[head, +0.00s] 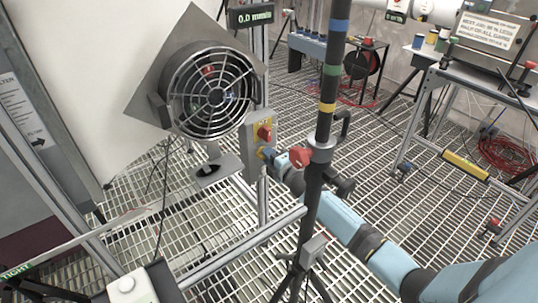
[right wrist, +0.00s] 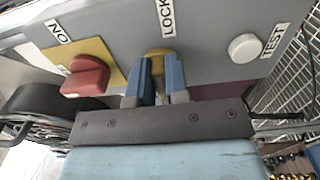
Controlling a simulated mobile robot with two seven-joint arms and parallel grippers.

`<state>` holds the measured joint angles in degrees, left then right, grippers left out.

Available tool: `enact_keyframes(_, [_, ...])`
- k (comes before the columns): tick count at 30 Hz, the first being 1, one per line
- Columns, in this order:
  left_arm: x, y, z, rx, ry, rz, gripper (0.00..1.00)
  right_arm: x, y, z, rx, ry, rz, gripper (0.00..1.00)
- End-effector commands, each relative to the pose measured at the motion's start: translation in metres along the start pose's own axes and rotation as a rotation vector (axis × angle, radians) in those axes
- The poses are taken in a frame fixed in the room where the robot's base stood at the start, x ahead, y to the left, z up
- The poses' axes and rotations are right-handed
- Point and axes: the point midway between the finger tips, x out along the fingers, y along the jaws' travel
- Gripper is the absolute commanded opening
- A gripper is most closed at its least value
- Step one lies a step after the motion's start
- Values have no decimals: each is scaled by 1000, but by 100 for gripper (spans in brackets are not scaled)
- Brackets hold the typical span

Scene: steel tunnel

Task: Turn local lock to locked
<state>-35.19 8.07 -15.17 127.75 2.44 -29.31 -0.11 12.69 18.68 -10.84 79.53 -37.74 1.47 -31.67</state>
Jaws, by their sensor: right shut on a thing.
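The local lock is a yellow knob (right wrist: 158,54) under the label LOCK on a grey control box (right wrist: 205,40). My right gripper (right wrist: 162,76) has its two blue fingers on either side of the knob, shut on it. The fingers hide part of the knob, and I cannot tell its exact turn. In the head view the grey box (head: 250,128) stands beside the caged fan, and my right gripper (head: 272,156) reaches its lower front. My left gripper is not in view.
A red switch (right wrist: 86,77) on a yellow plate sits left of the knob, and a white TEST button (right wrist: 244,46) sits right. In the head view a banded pole (head: 330,75) stands close by my right arm. The caged fan (head: 212,92) is left of the box.

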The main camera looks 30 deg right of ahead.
Motion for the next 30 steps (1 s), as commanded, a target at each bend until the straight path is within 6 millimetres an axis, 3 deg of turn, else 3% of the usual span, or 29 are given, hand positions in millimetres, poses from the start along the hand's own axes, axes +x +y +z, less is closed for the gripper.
enact_keyframes(14, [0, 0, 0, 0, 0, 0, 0, 0, 0, 0, 14, -1, -1, 0])
enact_keyframes(15, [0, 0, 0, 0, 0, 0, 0, 0, 0, 0, 14, -1, -1, 24])
enact_keyframes(18, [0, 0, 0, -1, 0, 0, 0, 0, 0, 0, 13, -1, 0, 40])
enact_keyframes(26, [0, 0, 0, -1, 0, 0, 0, -1, 0, 0, 12, 0, -1, 40])
enact_keyframes(30, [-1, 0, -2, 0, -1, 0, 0, -13, 0, 0, 12, 0, -2, 40])
